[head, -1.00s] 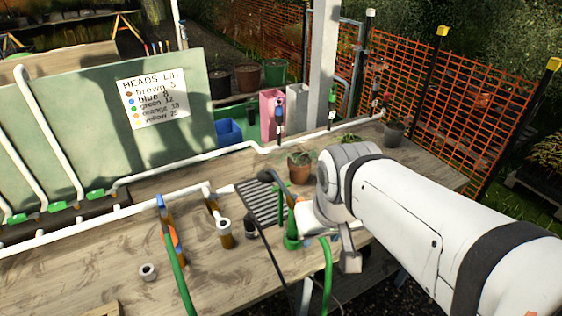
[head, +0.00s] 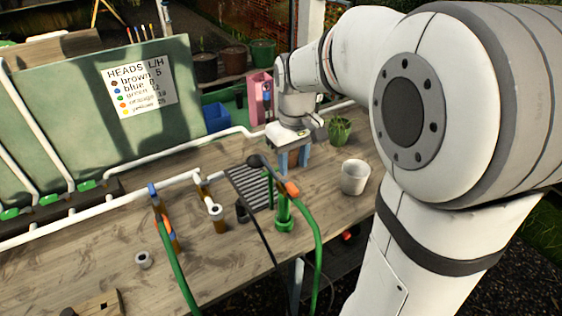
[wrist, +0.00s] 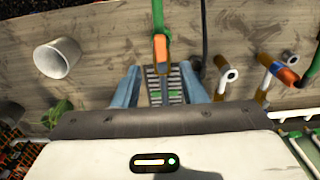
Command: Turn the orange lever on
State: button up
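Two orange parts show on the bench, and I cannot tell for sure which is the lever. One orange piece (head: 292,188) sits on a green hose with a dark head, over the grate; in the wrist view it (wrist: 160,50) lies just beyond my fingertips, apart from them. The other orange part (head: 166,226) is on a hose with a blue end by a brown post at left, also in the wrist view at right (wrist: 286,76). My gripper (head: 294,158) is open and empty, pointing down at the grate's back end (wrist: 160,88).
A white cup (head: 355,178) and a green potted plant (head: 340,131) stand right of my gripper. A green standpipe (head: 284,210) and white-topped post (head: 216,212) stand near the grate (head: 246,184). A white pipe crosses behind.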

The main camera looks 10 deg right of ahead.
aim_at(293, 187)
notch_tip(293, 187, down, 7)
jog(key=shift+p, duration=0.35)
jog(key=shift+c, duration=0.2)
